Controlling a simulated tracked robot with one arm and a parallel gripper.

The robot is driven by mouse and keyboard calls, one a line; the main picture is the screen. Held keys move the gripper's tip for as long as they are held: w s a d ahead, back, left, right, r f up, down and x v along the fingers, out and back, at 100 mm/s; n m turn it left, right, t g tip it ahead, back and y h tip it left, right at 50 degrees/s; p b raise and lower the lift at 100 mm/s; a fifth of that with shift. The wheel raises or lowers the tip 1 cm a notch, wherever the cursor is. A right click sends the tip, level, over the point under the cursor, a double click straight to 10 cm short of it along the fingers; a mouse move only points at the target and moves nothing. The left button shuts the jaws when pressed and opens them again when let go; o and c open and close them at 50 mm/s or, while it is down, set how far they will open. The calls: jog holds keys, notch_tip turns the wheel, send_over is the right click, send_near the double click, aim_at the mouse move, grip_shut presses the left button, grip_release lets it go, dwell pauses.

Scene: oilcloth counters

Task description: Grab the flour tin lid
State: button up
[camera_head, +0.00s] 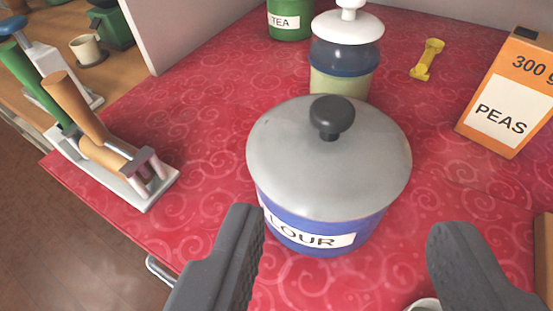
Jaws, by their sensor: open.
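The flour tin (370,226) is blue with a white label, partly hidden by my left finger, and stands upright on the red patterned counter (205,225). Its grey lid (285,155) sits on top, with a round black knob (332,114) in the middle. My gripper (345,228) is open and empty. Its two dark fingers are wide apart at the bottom of the view, one to the lower left of the tin and one to the lower right. In the picture, the knob lies above and between the fingertips.
Behind the tin stands a jar (346,60) with a white lid, and a green TEA tin (290,22). An orange PEAS box (510,95) and a yellow clip-like item (427,59) are at right. A rack with handled tools (150,185) stands at left. A light cup-like rim (424,304) shows at the bottom.

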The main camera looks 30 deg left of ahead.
aim_at(333, 112)
jog(key=x, duration=0.8)
jog(key=shift+r+x, duration=0.15)
jog(key=shift+x, duration=1.3)
jog(key=shift+r+x, duration=0.15)
jog(key=shift+x, duration=1.25)
jog(key=shift+w+a, duration=0.1)
jog(key=shift+a, duration=0.05)
jog(key=c, duration=1)
